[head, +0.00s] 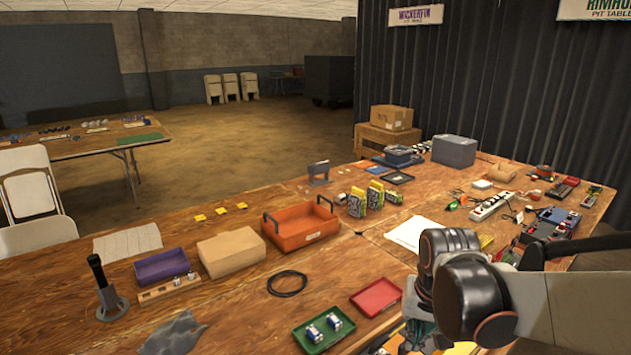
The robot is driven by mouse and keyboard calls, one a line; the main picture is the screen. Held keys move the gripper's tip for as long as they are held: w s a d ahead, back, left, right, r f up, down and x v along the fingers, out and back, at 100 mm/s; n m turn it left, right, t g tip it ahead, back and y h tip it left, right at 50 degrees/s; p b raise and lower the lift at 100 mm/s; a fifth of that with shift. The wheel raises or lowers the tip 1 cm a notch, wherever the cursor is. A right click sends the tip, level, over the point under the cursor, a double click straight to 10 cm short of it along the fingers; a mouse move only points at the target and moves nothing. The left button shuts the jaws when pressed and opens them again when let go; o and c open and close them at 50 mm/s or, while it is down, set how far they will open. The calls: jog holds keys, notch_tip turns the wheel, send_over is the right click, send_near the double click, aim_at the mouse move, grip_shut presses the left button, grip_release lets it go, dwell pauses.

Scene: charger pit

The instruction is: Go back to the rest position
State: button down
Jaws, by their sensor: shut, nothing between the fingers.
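My arm (477,297) reaches in from the lower right, with its dark rounded joints and pale link above the near right part of the wooden table (235,318). I cannot make out my gripper's fingers in the head view; they are hidden behind the arm or out of frame. The arm covers part of the table and the things behind it.
A green tray (326,345) with small blue-and-white items and a red tray (376,297) lie left of my arm. An orange bin (301,228), cardboard box (230,252), purple tray (161,267) and microphone-like stand (106,290) stand farther left. A power strip (491,205) lies behind.

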jog(key=s+r+n+t, duration=0.3)
jog(key=s+r+t, duration=0.2)
jog(key=s+r, duration=0.3)
jog(key=s, duration=0.3)
dwell(0.5)
jog(key=w+f+n+g+p, duration=0.1)
jog(key=w+f+n+g, duration=0.2)
jog(key=w, duration=0.5)
jog(key=w+f+n+g+p, duration=0.1)
jog(key=w+f+n+g, duration=0.3)
jog(key=w+f, duration=0.2)
jog(key=shift+w+g, duration=0.3)
jog(key=shift+w, duration=0.95)
jog(key=shift+a, duration=0.1)
